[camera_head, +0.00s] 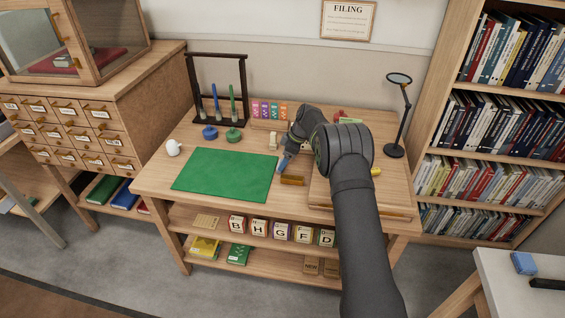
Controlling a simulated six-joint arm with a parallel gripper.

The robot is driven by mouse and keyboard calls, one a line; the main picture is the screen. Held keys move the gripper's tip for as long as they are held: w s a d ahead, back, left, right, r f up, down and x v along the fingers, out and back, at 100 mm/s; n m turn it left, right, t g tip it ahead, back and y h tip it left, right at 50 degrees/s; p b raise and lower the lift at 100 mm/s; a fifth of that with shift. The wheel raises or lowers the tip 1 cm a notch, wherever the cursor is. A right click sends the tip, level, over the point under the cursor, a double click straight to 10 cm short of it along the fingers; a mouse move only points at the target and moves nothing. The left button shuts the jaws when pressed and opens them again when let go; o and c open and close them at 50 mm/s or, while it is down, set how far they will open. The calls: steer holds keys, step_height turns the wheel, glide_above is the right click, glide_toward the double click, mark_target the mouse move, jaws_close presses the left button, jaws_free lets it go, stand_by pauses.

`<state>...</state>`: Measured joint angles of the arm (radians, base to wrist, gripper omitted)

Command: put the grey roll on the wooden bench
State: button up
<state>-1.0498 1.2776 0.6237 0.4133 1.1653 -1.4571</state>
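The wooden bench (158,190) stands in the middle, with a green mat (225,174) on the left of its top. I cannot pick out a grey roll with certainty. A dark, roll-like object (547,284) lies on the white table at the lower right, cut by the picture edge. My gripper (283,166) is low over the bench top, just right of the mat. A small blue patch shows at its tip; I cannot tell whether it is a held thing or part of the gripper. My arm hides much of the bench's right half.
A white mug (174,148), blue (210,132) and green (233,135) round pieces, a dark rack (219,57) and a lamp (396,151) stand on the bench. A brown block (292,180) lies beside the gripper. A blue block (524,263) is on the white table (496,275).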

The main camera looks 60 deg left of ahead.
steer(key=v, duration=0.9)
steer(key=shift+r, duration=0.15)
steer(key=x, duration=1.2)
step_height(320, 180, up, 2)
steer(key=shift+r, duration=0.75)
